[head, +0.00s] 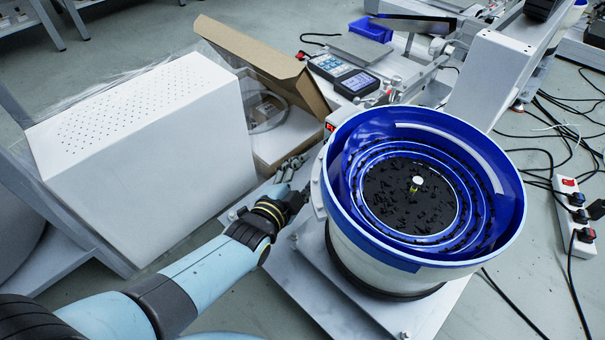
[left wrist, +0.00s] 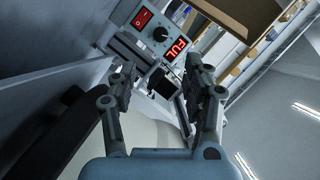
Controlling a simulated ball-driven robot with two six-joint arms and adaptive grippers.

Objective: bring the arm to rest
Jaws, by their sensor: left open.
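My left arm (head: 200,278) reaches in from the lower left in the head view. My left gripper (head: 290,168) is beside the left side of the blue bowl feeder, in front of the open cardboard box. In the left wrist view the two fingers of my left gripper (left wrist: 165,85) stand apart with nothing held between them. Beyond them is a control box (left wrist: 160,35) with a red switch, a black knob and a lit red display. My right gripper does not show in either view.
The blue bowl feeder (head: 505,225) holds many small black parts. A white perforated housing (head: 150,170) stands at left. The cardboard box (head: 230,45) is behind the gripper. A power strip (head: 568,215) and loose black cables lie on the floor at right.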

